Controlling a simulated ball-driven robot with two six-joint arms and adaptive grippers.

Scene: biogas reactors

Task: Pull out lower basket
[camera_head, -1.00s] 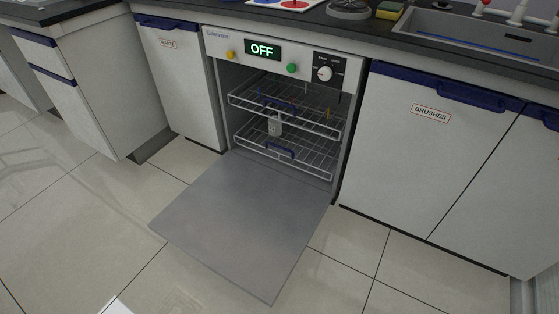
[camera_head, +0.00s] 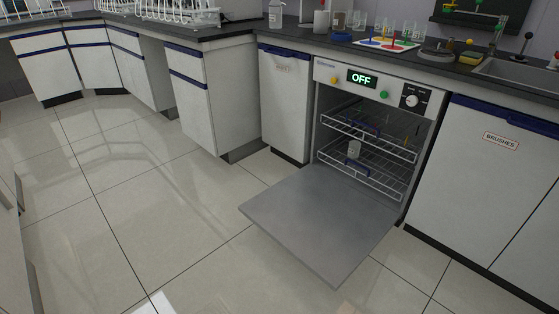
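The lower basket (camera_head: 375,181) is a white wire rack with a blue handle (camera_head: 355,184) at its front, inside the open dishwasher. The upper basket (camera_head: 366,137) sits above it, also with a blue handle. A small pale container (camera_head: 354,149) shows between the two racks; I cannot tell which one bears it. The dishwasher door (camera_head: 320,220) is folded down flat in front, low over the floor. The display (camera_head: 361,79) reads OFF. Neither of my grippers is in view.
The tiled floor (camera_head: 150,200) is clear to the left of and before the door. A cabinet marked BRUSHES (camera_head: 482,170) stands right of the dishwasher, a narrow cabinet (camera_head: 284,105) left. Glassware, a coloured tray (camera_head: 386,43) and a sink (camera_head: 520,72) are on the counter.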

